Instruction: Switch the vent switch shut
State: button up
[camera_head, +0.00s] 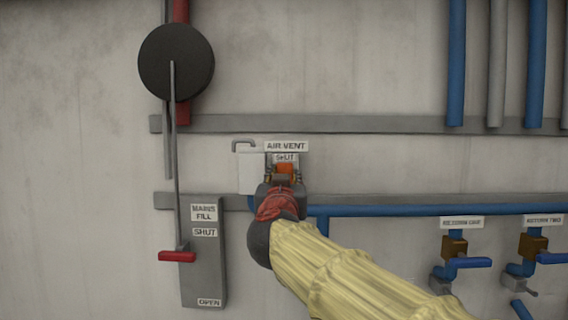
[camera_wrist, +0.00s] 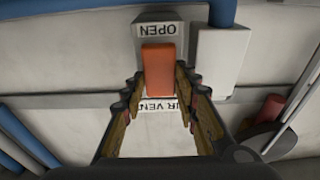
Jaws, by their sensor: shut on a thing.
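The orange vent switch (camera_head: 285,169) sits on a grey box on the wall, just below the "SHUT" label (camera_head: 285,157) and the "AIR VENT" label (camera_head: 286,146). My gripper (camera_head: 284,178) comes from below right and covers the lower part of the box. In the wrist view, which is upside down, the orange switch (camera_wrist: 158,62) stands between the fingertips of my gripper (camera_wrist: 161,77), which are shut on it. The "OPEN" label (camera_wrist: 157,28) shows beyond the switch there. The "SHUT" label is hidden in the wrist view.
A white box (camera_head: 251,172) is left of the switch. Blue-handled valves (camera_head: 473,263) are at lower right. Grey rails (camera_head: 370,124) cross the wall.

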jog(key=shift+r+g, duration=0.2)
jog(key=shift+g, duration=0.5)
jog(key=o, duration=1.1)
jog(key=s, duration=1.2)
jog(key=shift+a, duration=0.2)
jog(key=shift+w, duration=0.1)
